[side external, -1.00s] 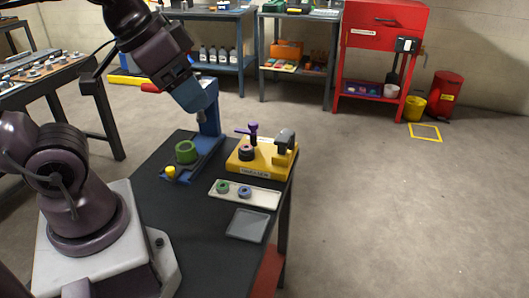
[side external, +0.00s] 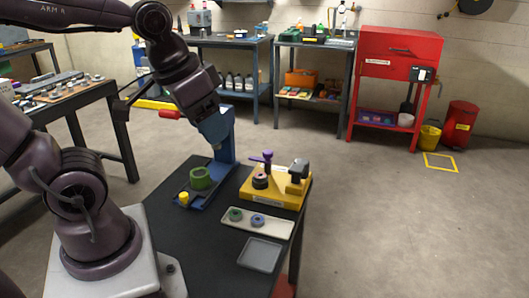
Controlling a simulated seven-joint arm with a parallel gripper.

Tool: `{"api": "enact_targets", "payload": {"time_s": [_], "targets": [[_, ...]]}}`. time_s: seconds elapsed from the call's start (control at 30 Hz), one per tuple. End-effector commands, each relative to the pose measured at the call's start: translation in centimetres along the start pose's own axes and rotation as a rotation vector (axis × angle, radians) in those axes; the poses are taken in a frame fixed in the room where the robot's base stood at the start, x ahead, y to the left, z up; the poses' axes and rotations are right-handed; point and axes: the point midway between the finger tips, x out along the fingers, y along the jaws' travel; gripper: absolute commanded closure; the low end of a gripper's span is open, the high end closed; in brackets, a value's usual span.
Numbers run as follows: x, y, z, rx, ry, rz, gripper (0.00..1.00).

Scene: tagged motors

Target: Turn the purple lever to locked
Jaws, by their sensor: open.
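The purple lever (side external: 267,157) stands on the yellow fixture (side external: 285,199) on the dark table, its handle pointing left in the side view. A dark ring-shaped part with a pinkish top (side external: 260,181) sits by its foot. A grey and black clamp-like block (side external: 298,171) stands at the fixture's right end. My gripper (side external: 216,146) hangs tilted from my wrist, left of the lever and higher in the picture, apart from it. It overlaps the blue stand in the picture, and its fingers are too small to make out. I see nothing held.
The blue stand (side external: 228,158) holds a green ring (side external: 200,177) and a yellow knob (side external: 184,198). A red handle (side external: 169,114) shows left of my gripper.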

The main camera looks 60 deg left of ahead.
Motion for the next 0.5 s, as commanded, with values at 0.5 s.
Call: {"api": "enact_targets", "payload": {"time_s": [0.5], "targets": [[13.4,-14.9,-9.1,-0.239,-0.193,0.055,0.42]]}}
